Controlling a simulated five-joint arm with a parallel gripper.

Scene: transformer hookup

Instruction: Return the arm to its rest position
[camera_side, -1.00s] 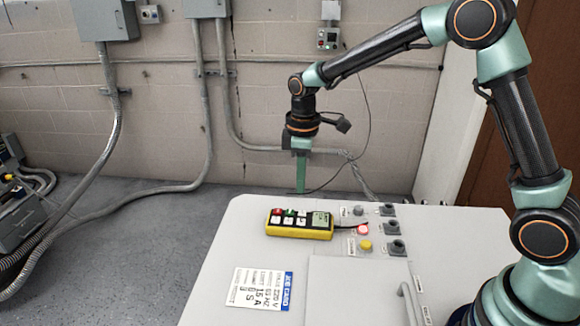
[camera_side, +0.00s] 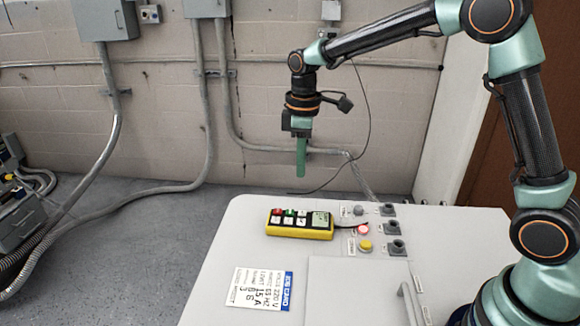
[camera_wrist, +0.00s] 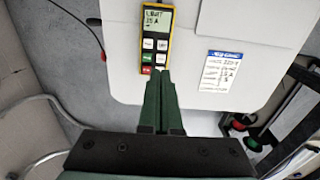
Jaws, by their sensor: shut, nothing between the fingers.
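My gripper (camera_side: 301,176) is shut and empty. In the side view it hangs pointing down, behind and above the far edge of the light grey cabinet top (camera_side: 235,265). In the wrist view its two green fingers (camera_wrist: 165,75) lie together, with the end of a yellow handheld unit just beyond their tips in the picture. The yellow unit (camera_side: 300,223) lies on the cabinet top, apart from my gripper. It has a small screen and several coloured buttons, and shows in the wrist view (camera_wrist: 157,45).
A job card (camera_side: 263,289) lies flat on the cabinet top. Sockets (camera_side: 393,227), a lit red button (camera_side: 363,230) and a yellow button (camera_side: 365,245) sit right of the unit. A thin cable (camera_side: 365,130) hangs behind my gripper. Conduits (camera_side: 207,120) run along the wall.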

